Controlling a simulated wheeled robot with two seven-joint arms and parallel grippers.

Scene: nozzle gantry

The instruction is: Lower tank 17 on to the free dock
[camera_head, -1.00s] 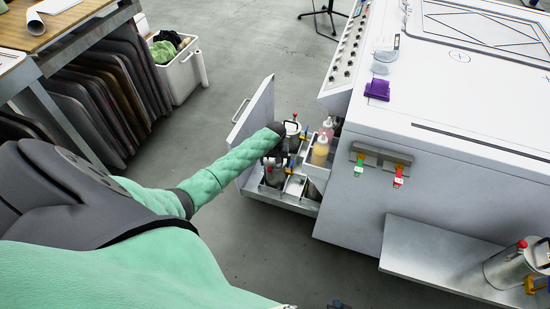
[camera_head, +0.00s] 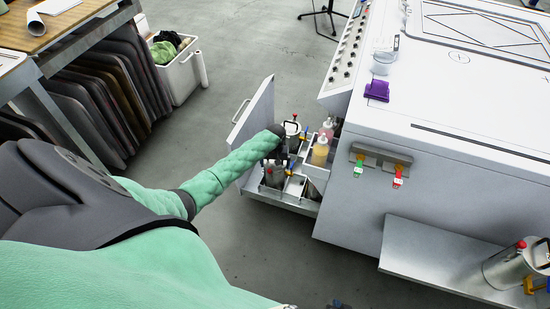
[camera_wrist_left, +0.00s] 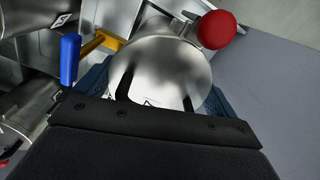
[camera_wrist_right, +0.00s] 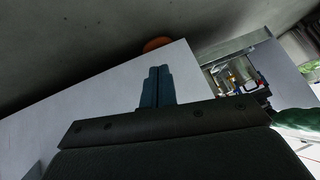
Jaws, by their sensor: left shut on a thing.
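My left gripper (camera_wrist_left: 150,95) is shut on a silver tank (camera_wrist_left: 165,60) with a red knob (camera_wrist_left: 217,28); its number cannot be read. In the head view this tank (camera_head: 273,177) is low in the pulled-out drawer (camera_head: 285,203), partly hidden by my left wrist (camera_head: 277,155). I cannot tell whether it touches the dock below, which is hidden. Another silver tank (camera_head: 292,127) stands at the drawer's back. A yellow latch with a blue handle (camera_wrist_left: 69,58) is beside the held tank in the left wrist view. My right gripper (camera_wrist_right: 157,88) has its fingers together, with nothing between them.
Bottles (camera_head: 320,150) stand in a holder right of the held tank. The drawer front (camera_head: 253,115) rises on the left. The white machine (camera_head: 390,195) is to the right, with a tank (camera_head: 505,268) on its low shelf (camera_head: 430,255). Open floor lies in front of the drawer.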

